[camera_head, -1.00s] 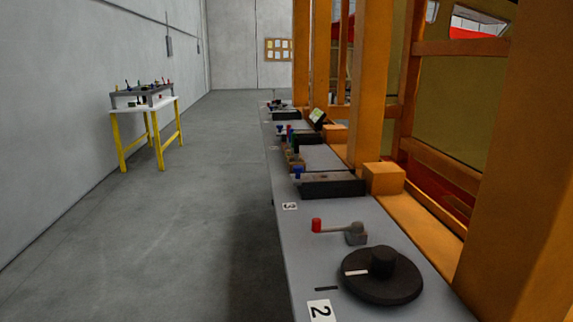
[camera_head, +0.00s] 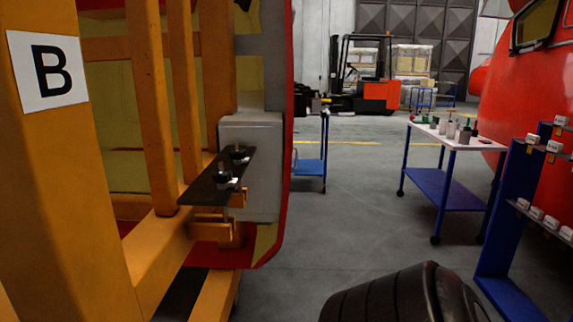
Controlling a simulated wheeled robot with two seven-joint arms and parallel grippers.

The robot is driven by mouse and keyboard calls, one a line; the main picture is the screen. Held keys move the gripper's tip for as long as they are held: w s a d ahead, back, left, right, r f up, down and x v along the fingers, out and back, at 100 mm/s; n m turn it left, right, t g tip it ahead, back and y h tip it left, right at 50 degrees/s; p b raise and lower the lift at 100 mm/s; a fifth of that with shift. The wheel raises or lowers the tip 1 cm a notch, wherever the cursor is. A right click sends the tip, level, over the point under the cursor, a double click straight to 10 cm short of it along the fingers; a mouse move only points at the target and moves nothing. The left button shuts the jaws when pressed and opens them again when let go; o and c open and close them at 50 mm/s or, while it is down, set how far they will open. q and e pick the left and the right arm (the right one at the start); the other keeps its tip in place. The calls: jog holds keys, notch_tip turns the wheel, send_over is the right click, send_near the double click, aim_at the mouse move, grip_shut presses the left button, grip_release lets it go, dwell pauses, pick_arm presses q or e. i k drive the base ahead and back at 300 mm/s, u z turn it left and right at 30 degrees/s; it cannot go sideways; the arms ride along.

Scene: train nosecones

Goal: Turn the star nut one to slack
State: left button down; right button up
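Two small black knobs that look like star nuts, a nearer one (camera_head: 226,180) and a farther one (camera_head: 239,154), sit on a dark narrow plate (camera_head: 203,187). The plate is fixed beside a grey box (camera_head: 264,170) on the orange frame, left of centre in the head view. Each knob has a small white mark beside it. They are too small to tell which is number one or how they are turned.
An orange post with a "B" sign (camera_head: 48,72) stands close at left. A blue trolley (camera_head: 440,187) with small items and a blue rack (camera_head: 513,215) stand at right. A forklift (camera_head: 375,92) is at the back.

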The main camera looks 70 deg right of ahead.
aim_at(238, 156)
jog(key=z, duration=3.35)
jog(key=i, duration=2.35)
jog(key=u, duration=2)
